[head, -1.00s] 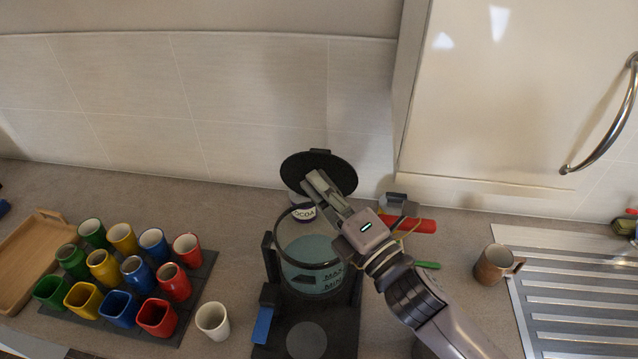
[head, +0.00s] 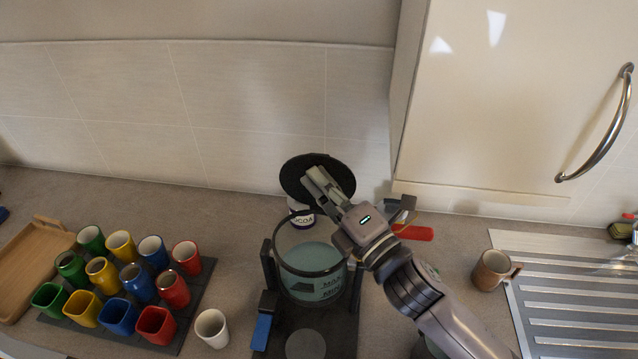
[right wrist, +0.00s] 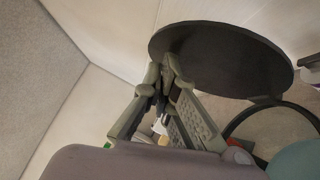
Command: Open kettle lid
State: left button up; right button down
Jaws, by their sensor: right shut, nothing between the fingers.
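The kettle (head: 318,285) is a clear glass body with a dark rim and MAX and MIN marks, on a dark stand at the counter's middle. Its round black lid (head: 293,178) stands raised and tilted back behind the opening; it also fills the upper part of the right wrist view (right wrist: 225,55). My right gripper (head: 312,176) reaches over the kettle from the right, its fingertips at the front face of the lid. The fingers are shut with nothing between them, and they show in the right wrist view (right wrist: 160,75). I cannot tell whether they touch the lid. My left gripper is not in view.
Several coloured cups (head: 128,317) stand on a dark mat at left, beside a wooden tray (head: 22,285). A white cup (head: 212,328) is near the kettle's left. A brown mug (head: 491,270) and a ridged drainer (head: 580,315) are at right. A cabinet door (head: 500,110) hangs above right.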

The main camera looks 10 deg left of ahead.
jog(key=shift+s+d, duration=0.1)
jog(key=v, duration=1.1)
jog(key=shift+s+d, duration=0.25)
jog(key=shift+f, duration=0.1)
